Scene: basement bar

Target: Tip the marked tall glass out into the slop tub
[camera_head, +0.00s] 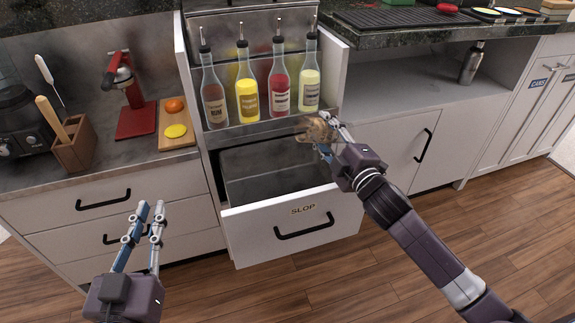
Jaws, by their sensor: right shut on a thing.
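The slop tub (262,172) is the grey bin inside a pulled-out drawer (250,227) whose white front reads SLOP. My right gripper (325,132) is shut on a glass (311,130) with brownish contents. The glass looks tipped over to the left, above the back right part of the tub. It is small and partly hidden by the fingers, so its mark and any pouring liquid cannot be made out. My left gripper (151,207) is open and empty, low in front of the left drawers, away from the tub.
Several bottles with pourers, such as the yellow bottle (247,92) and red bottle (279,88), stand in a rack just behind the tub. A red juicer (135,100), cutting board (177,141) and wooden block (75,148) are on the left counter. The floor is clear.

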